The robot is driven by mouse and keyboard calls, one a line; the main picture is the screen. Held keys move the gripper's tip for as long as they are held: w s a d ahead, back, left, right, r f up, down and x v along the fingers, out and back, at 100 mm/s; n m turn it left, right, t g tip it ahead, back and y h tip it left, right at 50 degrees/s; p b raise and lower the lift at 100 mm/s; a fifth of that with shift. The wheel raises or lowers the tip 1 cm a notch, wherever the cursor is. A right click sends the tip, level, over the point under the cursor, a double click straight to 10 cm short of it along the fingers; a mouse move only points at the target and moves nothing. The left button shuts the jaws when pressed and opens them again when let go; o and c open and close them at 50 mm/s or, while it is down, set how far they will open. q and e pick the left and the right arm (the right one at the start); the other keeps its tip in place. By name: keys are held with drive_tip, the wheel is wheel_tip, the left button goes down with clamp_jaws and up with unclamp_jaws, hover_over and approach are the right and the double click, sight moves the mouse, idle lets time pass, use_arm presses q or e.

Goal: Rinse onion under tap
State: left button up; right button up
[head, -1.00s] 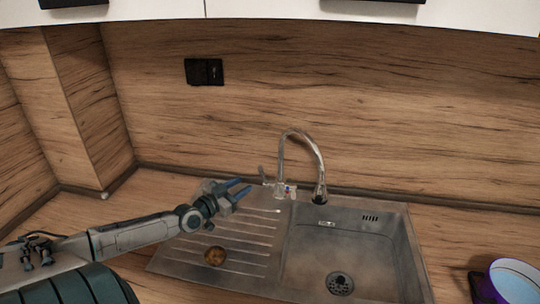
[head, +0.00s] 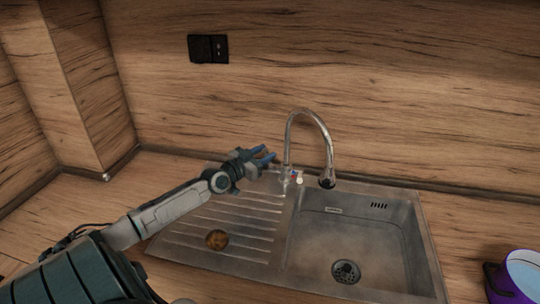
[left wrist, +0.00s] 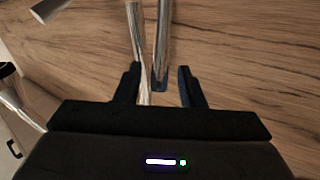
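I see no water running. My left gripper (head: 266,155) is beside the tap base, on its left, above the drainboard. In the left wrist view its fingers (left wrist: 160,86) are apart, with slim metal tap parts (left wrist: 162,40) showing between or just beyond them; I cannot tell whether they touch. The tap's side lever is largely hidden by the gripper in the head view. My right gripper is not in view.
A purple pot (head: 522,274) with a pale inside stands on the counter at the far right. A dark drain (head: 346,271) lies in the empty basin. A black wall socket (head: 208,48) is on the wooden splashback. The counter left of the drainboard is clear.

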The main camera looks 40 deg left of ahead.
use_arm(q)
drive_tip(key=shift+w+d+b, duration=0.1)
drive_tip(key=shift+w+b, duration=0.2)
drive_tip(key=shift+w, duration=1.2)
clamp_jaws()
